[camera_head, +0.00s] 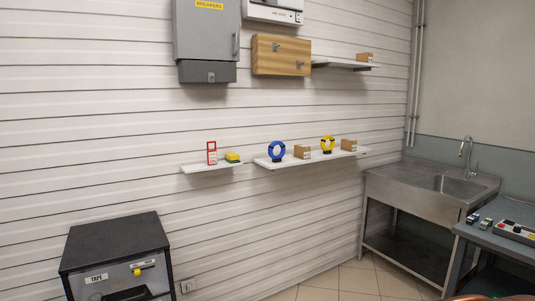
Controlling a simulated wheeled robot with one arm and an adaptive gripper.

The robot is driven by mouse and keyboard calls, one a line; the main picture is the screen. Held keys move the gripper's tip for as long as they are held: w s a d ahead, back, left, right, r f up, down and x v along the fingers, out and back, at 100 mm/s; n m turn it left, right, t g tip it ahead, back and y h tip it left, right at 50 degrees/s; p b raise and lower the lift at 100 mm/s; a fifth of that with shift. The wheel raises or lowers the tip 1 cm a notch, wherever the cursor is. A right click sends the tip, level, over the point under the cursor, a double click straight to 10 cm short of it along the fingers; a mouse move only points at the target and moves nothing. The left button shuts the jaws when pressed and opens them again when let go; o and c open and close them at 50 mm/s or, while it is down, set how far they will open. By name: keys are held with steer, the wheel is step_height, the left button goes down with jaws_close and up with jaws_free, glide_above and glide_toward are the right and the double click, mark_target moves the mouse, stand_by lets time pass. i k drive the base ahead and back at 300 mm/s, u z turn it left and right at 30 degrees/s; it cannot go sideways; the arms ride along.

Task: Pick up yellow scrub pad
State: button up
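The yellow scrub pad (232,158) looks like a small yellow and green block. It lies on the small left wall shelf (205,168), to the right of a red-framed upright item (211,153). Nothing covers the pad in this view. I cannot make out my gripper in this view, so its place relative to the pad does not show.
A longer shelf (315,158) to the right holds a blue ring (277,151), a yellow ring (327,144) and small boxes. A black-topped cabinet (115,243) stands at lower left. A steel sink (430,184) and grey table (500,229) stand at right.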

mark_target(232, 158)
steer(key=z, duration=0.15)
steer(key=i, duration=2)
steer(key=u, duration=0.45)
